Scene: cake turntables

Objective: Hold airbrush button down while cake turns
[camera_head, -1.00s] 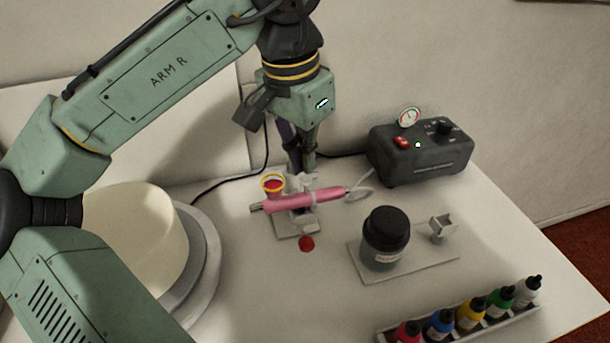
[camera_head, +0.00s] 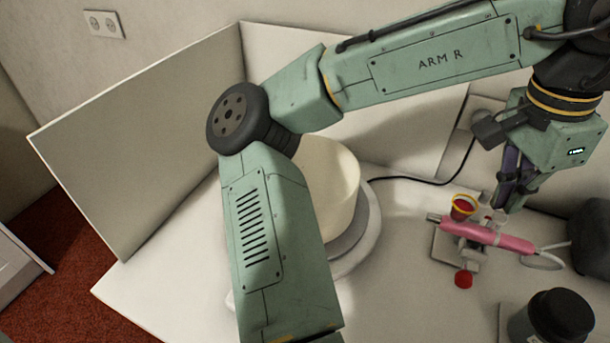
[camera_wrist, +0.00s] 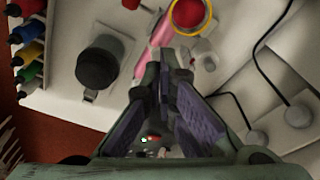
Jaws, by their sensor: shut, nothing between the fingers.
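The pink airbrush (camera_head: 497,238) lies in a small grey stand on the table, with a yellow-rimmed red cup (camera_head: 463,206) on top. My gripper (camera_head: 503,204) is shut and empty, pointing down just behind the airbrush body, right of the cup. In the wrist view its fingertips (camera_wrist: 166,58) come close to the airbrush (camera_wrist: 160,36); I cannot tell whether they touch it. The button is not clearly visible. The cream cake (camera_head: 335,180) stands on the grey turntable (camera_head: 368,222) to the left, partly hidden by my arm.
A dark-lidded jar (camera_head: 560,316) stands front right. A dark compressor (camera_head: 593,235) is at the right edge. A black cable (camera_head: 420,181) runs behind the airbrush. White panels (camera_head: 140,140) stand behind the cake. Several colour bottles (camera_wrist: 30,52) show in the wrist view.

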